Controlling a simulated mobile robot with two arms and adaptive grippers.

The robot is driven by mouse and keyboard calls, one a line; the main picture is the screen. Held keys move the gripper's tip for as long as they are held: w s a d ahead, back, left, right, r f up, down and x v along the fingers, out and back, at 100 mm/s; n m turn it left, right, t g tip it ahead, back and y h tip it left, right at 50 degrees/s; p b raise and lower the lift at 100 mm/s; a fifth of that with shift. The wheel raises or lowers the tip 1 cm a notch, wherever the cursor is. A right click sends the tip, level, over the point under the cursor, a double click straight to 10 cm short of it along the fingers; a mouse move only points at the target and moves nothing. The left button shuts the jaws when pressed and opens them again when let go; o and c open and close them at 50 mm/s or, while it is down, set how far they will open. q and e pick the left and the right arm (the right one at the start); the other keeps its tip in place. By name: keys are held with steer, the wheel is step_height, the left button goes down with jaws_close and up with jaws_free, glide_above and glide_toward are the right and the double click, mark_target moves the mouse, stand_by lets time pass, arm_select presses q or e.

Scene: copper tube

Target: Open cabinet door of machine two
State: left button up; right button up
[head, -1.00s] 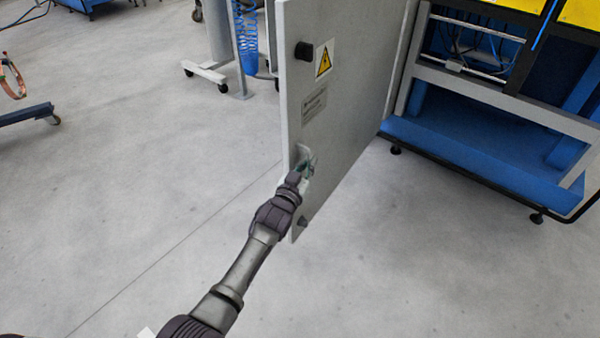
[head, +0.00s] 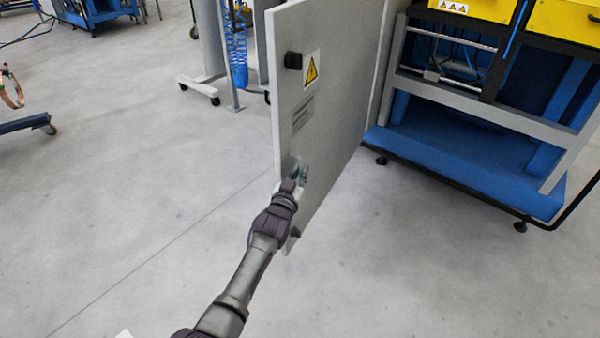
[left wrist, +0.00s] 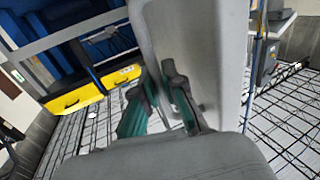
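The grey cabinet door (head: 335,85) stands swung wide out from the machine frame, in the middle of the head view. It has a yellow warning label (head: 311,69) and black knobs near its free edge, one high (head: 293,60) and one low (head: 294,233). My left gripper (head: 298,173) is at the lower part of the door face, close to the free edge. In the left wrist view its two green-padded fingers (left wrist: 160,112) are apart, with the grey door panel (left wrist: 205,45) right behind them. Whether they touch it is unclear. My right gripper is out of view.
The machine's open bay (head: 470,130) has a blue base and yellow panels (head: 566,20) above. A wheeled stand (head: 205,85) and coiled blue hose (head: 237,50) are behind the door. The concrete floor (head: 130,170) left of the door is clear.

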arm_select(q)
steer(key=o, duration=0.5)
steer(key=shift+w+d+r, duration=0.1)
steer(key=shift+d, duration=0.05)
steer(key=v, duration=1.2)
